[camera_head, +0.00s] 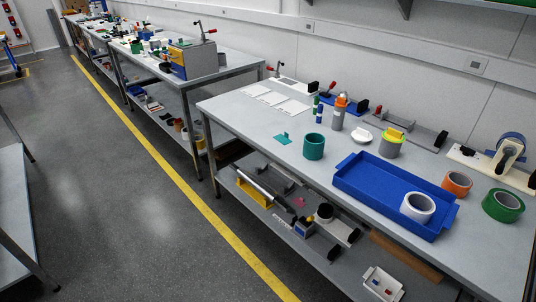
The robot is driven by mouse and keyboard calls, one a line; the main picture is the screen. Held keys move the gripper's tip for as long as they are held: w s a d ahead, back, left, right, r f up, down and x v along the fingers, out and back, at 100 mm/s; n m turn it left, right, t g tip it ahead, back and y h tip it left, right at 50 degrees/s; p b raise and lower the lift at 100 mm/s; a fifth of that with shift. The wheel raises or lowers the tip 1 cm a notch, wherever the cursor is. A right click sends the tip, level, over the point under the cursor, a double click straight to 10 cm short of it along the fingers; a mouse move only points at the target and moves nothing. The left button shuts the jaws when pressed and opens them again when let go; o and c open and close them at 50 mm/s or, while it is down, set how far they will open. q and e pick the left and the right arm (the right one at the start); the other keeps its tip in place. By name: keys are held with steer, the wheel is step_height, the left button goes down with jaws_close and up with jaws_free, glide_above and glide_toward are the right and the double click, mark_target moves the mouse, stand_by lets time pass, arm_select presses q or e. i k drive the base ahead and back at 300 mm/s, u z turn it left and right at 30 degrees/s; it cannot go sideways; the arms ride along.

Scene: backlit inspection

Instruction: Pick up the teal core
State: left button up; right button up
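A teal cylinder (314,147) that looks like the teal core stands upright on the near workbench (245,118), close to its front edge. Its dark top looks like an opening. Neither of my grippers is in view.
A blue tray (360,196) right of the teal cylinder holds a white roll (417,207). An orange roll (457,183) and a green roll (502,205) sit farther right. The bench's left front is clear.

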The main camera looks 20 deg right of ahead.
mark_target(314, 146)
steer(key=z, duration=0.45)
steer(key=i, duration=0.75)
steer(key=z, duration=0.65)
